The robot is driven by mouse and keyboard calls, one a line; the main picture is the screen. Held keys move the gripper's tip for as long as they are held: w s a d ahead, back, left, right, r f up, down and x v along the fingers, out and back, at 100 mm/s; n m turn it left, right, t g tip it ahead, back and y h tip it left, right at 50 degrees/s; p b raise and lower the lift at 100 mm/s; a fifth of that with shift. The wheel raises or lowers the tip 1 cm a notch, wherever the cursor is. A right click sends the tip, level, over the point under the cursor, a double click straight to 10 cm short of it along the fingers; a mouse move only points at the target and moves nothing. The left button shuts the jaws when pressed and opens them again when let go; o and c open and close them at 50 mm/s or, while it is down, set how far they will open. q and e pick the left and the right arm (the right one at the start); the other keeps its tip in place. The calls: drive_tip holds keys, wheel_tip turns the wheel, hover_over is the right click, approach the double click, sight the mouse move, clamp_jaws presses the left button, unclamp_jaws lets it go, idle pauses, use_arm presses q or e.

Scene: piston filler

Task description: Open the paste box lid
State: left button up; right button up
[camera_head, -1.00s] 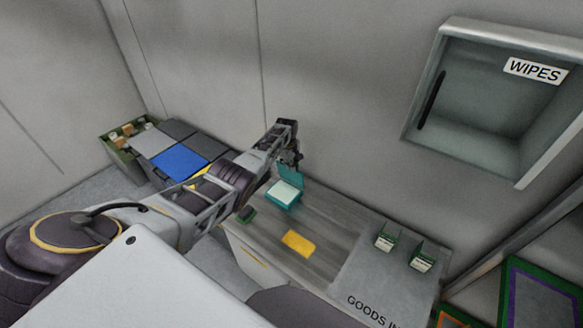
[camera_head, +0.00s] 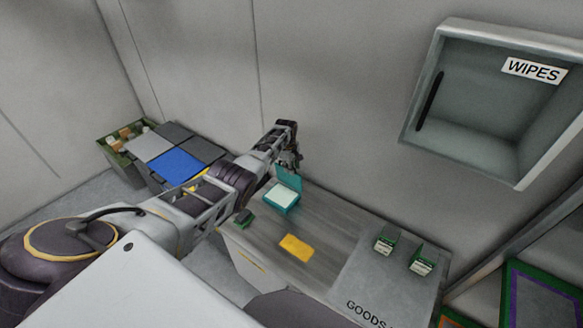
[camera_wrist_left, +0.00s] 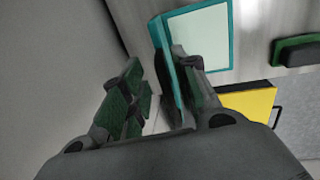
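The teal paste box (camera_head: 281,201) stands on the grey counter near the wall, with a pale surface inside. Its lid (camera_head: 291,178) stands up, raised at the box's wall side. My left gripper (camera_head: 293,160) is at the lid's upper edge. In the left wrist view its two fingers (camera_wrist_left: 153,62) are apart, with a gap between them. The lid (camera_wrist_left: 160,38) shows edge-on beside the right-hand finger, which partly covers it; I cannot tell whether they touch. The box's pale inside (camera_wrist_left: 203,38) is uncovered. My right gripper is not in view.
Two small green-and-white boxes (camera_head: 384,243) (camera_head: 422,263) stand to the right. Blue and grey bins (camera_head: 180,164) are at the left. A wall recess labelled WIPES (camera_head: 480,100) is upper right.

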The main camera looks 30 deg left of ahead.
use_arm(q)
drive_tip(key=shift+s+r, duration=0.1)
idle(0.3)
wheel_tip(320, 180, up, 12)
drive_tip(key=s, duration=0.2)
idle(1.1)
drive_tip(key=shift+a+f, duration=0.1)
drive_tip(key=shift+f, duration=0.15)
idle(0.4)
